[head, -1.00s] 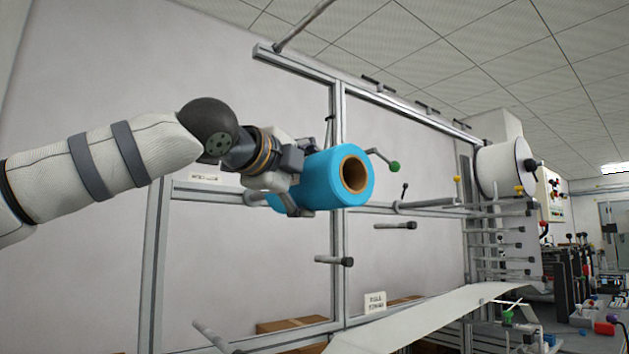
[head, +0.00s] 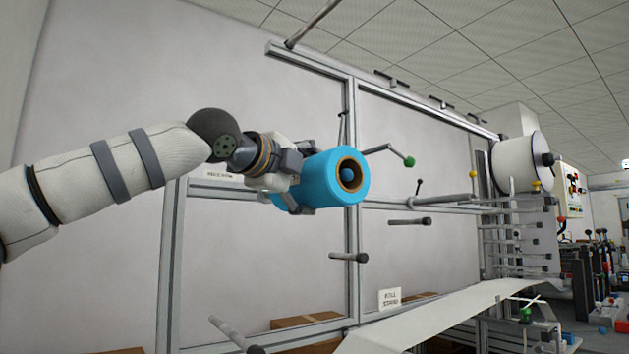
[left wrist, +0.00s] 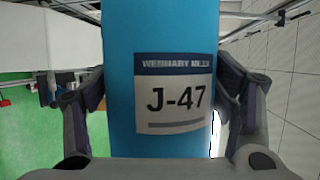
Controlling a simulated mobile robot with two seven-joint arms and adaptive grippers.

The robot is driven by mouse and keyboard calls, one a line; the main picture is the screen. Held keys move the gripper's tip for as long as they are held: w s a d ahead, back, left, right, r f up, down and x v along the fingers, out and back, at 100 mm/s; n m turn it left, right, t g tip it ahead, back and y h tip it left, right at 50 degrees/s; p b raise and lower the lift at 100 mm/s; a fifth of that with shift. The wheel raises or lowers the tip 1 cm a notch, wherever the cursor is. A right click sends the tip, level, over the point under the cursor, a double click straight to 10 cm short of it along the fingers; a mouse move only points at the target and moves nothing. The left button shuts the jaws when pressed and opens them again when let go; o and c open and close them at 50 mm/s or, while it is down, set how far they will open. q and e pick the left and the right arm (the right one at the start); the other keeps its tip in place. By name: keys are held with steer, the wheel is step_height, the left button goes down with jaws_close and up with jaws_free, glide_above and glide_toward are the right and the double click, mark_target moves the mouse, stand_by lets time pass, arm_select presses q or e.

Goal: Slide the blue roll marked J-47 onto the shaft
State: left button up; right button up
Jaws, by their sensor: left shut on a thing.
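The blue roll (head: 328,186) has a brown core and lies roughly level, its open end facing the camera. A blue ball-shaped knob (head: 347,174) shows inside the core; the rod behind it is hidden by the roll, so I cannot tell how far the core is around it. My left gripper (head: 306,180) is shut on the roll from the left, one finger above and one below. In the left wrist view the roll (left wrist: 120,105) fills the space between the fingers (left wrist: 160,105), and its label (left wrist: 177,98) reads J-47. My right gripper is not in view.
A grey metal frame (head: 352,230) stands behind the roll. A green-tipped arm (head: 388,152) sticks out close to its right. Black-tipped rods (head: 348,257) stick out below. A white roll (head: 515,163) hangs further right. The space left of the roll beneath my arm is clear.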

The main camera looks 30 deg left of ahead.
arm_select(q)
steer(key=shift+w+a+r, duration=0.1)
steer(key=shift+w+a, duration=0.1)
steer(key=shift+a, duration=0.4)
steer(key=shift+w+a, duration=0.3)
steer(key=shift+a, duration=0.45)
steer(key=shift+w+a, duration=0.35)
steer(key=shift+a, duration=0.45)
steer(key=shift+w+a, duration=0.3)
steer(key=shift+a, duration=0.45)
steer(key=shift+a, duration=0.1)
steer(key=shift+w+a, duration=0.3)
steer(key=shift+a, duration=0.35)
steer(key=shift+w+a, duration=0.15)
steer(key=shift+a, duration=0.2)
steer(key=shift+f, duration=0.55)
